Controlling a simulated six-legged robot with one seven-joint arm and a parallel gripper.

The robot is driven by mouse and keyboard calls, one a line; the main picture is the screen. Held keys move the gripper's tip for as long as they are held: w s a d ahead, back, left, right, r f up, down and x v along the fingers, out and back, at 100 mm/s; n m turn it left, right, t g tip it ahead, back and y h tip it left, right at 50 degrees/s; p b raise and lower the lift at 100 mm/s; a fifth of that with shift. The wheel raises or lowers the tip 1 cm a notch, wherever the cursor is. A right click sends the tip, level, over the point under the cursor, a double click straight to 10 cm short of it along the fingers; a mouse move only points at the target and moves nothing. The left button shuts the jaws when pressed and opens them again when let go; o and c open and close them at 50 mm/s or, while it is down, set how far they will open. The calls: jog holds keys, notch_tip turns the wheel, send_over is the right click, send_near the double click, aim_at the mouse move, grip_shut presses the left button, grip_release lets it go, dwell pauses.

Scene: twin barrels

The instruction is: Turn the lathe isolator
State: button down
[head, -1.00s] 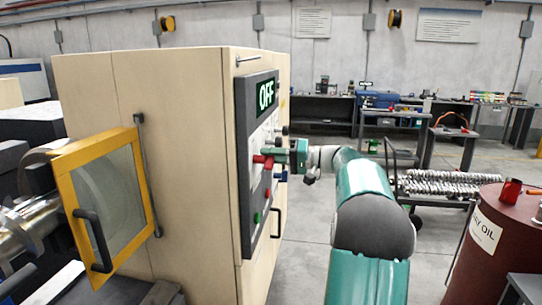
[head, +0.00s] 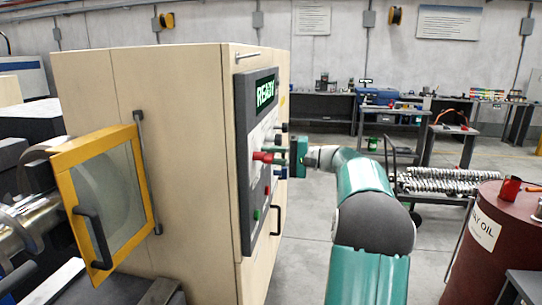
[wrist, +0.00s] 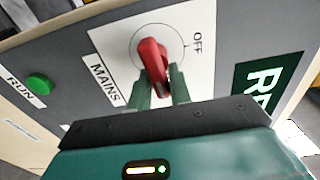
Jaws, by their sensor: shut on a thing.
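The lathe isolator is a red rotary handle (wrist: 152,62) on a white plate marked MAINS and OFF, in the wrist view. The handle is turned away from the OFF mark. My gripper (wrist: 160,85) is shut on the handle, a green finger on each side. In the head view the red handle (head: 263,156) stands out from the dark control panel (head: 245,190), with my gripper (head: 282,158) at it from the right. The display (head: 265,91) on the panel reads READY in green.
A green RUN button (wrist: 39,84) is on the same panel. The cream lathe cabinet (head: 175,120) has a yellow-framed door (head: 108,195) at left. A dark red oil barrel (head: 505,240) stands at right. The floor between is mostly clear.

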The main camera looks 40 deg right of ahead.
jog(key=shift+s+a+f, duration=0.1)
jog(key=shift+f, duration=0.1)
dwell(0.3)
jog(key=c, duration=1.4)
grip_release()
jog(key=shift+s+r, duration=0.1)
jog(key=shift+r, duration=0.05)
jog(key=shift+s+d, duration=0.2)
jog(key=shift+d, duration=0.15)
jog(key=v, duration=1.3)
